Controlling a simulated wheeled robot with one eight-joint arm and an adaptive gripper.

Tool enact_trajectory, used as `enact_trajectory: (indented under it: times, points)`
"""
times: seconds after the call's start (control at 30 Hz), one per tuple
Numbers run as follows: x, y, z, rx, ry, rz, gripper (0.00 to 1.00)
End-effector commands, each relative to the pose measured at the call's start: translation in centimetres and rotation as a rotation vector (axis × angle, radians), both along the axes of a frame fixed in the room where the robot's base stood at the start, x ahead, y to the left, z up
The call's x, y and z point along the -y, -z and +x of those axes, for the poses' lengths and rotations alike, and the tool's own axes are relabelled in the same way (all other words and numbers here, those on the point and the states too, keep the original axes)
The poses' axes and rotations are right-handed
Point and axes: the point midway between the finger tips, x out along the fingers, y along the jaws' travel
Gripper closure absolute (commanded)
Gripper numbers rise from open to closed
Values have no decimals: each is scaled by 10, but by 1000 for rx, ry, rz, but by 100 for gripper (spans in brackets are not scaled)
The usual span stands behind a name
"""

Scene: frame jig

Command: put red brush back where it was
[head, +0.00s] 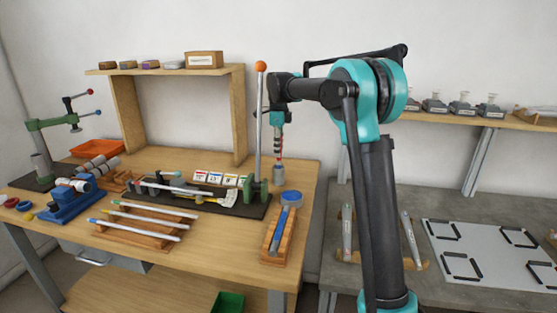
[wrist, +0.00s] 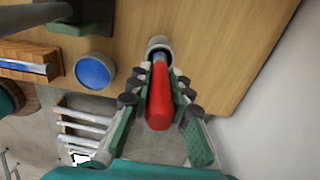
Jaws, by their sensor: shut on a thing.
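The red brush (wrist: 160,98) is held between the fingers of my gripper (wrist: 160,72), its red handle toward the wrist camera. In the head view the brush is a thin red strip below my gripper (head: 278,148), which points down at the bench's back right. A grey cup (head: 279,175) stands on the bench directly below; its rim (wrist: 158,42) shows beyond the fingers in the wrist view. The brush's far, bluish end overlaps the cup's mouth there. I cannot tell whether it is inside the cup or above it.
A tall lever with an orange knob (head: 261,67) rises just left of my gripper. A blue round-headed tool (head: 291,198) lies on a wooden block in front of the cup. The wooden bench's (head: 300,178) right edge is close by. A wooden shelf frame (head: 239,110) stands behind left.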

Motion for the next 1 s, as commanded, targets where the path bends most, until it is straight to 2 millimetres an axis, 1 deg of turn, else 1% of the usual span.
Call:
enact_trajectory:
  times: [0.07, 0.2, 0.33, 0.67, 1.0]
  points:
    - [0, 7, 0, 0, 0, 0, 100]
    - [0, 28, 0, 0, 0, 0, 100]
    - [0, 41, 0, 0, 0, 0, 100]
    - [0, 44, 0, 0, 0, 0, 100]
    - [0, 53, 0, 0, 0, 0, 100]
